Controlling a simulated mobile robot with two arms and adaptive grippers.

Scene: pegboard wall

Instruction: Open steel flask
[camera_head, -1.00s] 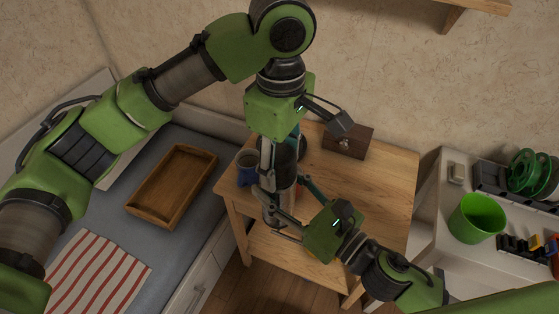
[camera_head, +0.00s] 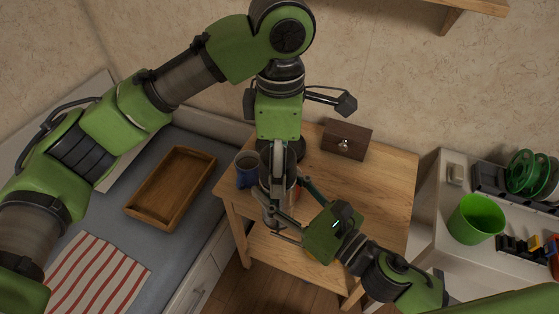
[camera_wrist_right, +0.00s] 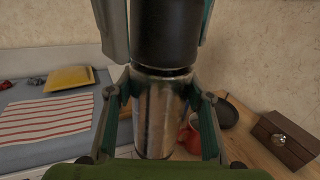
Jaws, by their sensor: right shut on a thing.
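The steel flask has a shiny steel body (camera_wrist_right: 160,115) and a black lid (camera_wrist_right: 165,35), upright in the right wrist view. My right gripper (camera_wrist_right: 158,100) is shut on the steel body, one finger on each side. My left gripper (camera_head: 277,215) comes down from above. In the right wrist view its fingers (camera_wrist_right: 160,25) stand on both sides of the black lid, very close to it; I cannot tell whether they press on it. A narrow dark band shows between lid and body. In the head view the flask (camera_head: 291,185) is mostly hidden behind my grippers.
A wooden table (camera_head: 375,190) stands below. A blue mug (camera_head: 246,178) is left of the flask, a wooden box (camera_head: 346,139) at the back. A red thing (camera_wrist_right: 190,135) is close behind the flask. A tray (camera_head: 130,208) lies left, a green bucket (camera_head: 476,220) right. The table's right side is clear.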

